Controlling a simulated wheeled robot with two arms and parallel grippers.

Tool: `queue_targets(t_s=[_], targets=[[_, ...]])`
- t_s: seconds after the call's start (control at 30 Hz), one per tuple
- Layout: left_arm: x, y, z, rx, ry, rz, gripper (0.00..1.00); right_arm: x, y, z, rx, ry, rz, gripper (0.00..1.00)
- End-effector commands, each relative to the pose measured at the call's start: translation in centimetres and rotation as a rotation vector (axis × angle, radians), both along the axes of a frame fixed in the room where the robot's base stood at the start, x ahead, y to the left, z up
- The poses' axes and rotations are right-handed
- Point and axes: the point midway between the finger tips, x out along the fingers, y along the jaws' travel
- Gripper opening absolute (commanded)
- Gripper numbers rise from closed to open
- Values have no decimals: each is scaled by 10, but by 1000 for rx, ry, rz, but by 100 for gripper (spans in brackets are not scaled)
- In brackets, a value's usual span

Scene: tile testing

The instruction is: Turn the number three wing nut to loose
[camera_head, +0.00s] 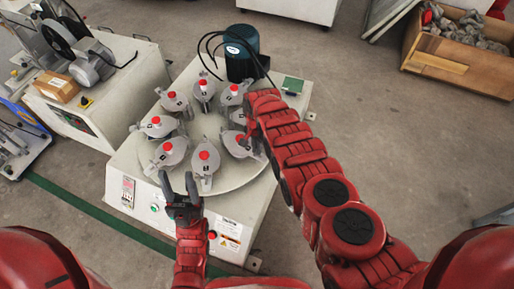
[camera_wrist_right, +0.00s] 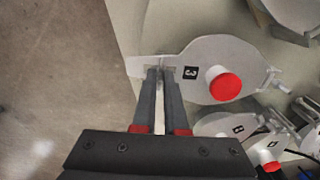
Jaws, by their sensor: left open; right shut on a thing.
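In the right wrist view a light grey plate (camera_wrist_right: 200,55) bears a black label "3" and a red round knob (camera_wrist_right: 225,87). A small metal bolt fitting (camera_wrist_right: 277,84) sits at its right end, opposite a narrow tab (camera_wrist_right: 145,66). My right gripper (camera_wrist_right: 161,72) is shut on this tab. In the head view my right arm hides the right gripper and part of the turntable's right side. My left gripper (camera_head: 177,181) is open and empty in front of the round turntable (camera_head: 235,179), near the front grey plates.
Several similar grey plates with red knobs ring the turntable, on a white cabinet (camera_head: 125,170). A dark green motor (camera_head: 241,60) with black cables stands behind. Another machine (camera_head: 105,100) is at left, a wooden crate (camera_head: 435,68) at far right.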

Motion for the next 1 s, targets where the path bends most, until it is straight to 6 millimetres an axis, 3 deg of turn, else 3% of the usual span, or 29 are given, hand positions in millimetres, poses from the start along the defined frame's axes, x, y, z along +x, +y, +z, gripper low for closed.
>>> queue_targets(t_s=[0.37, 1.0], targets=[[0, 0, 0, 0, 0, 0, 50, 0, 0, 0, 0, 0, 28, 0], [0, 0, 1, 0, 0, 0, 50, -1, 0, -2, 1, 2, 341, 0]])
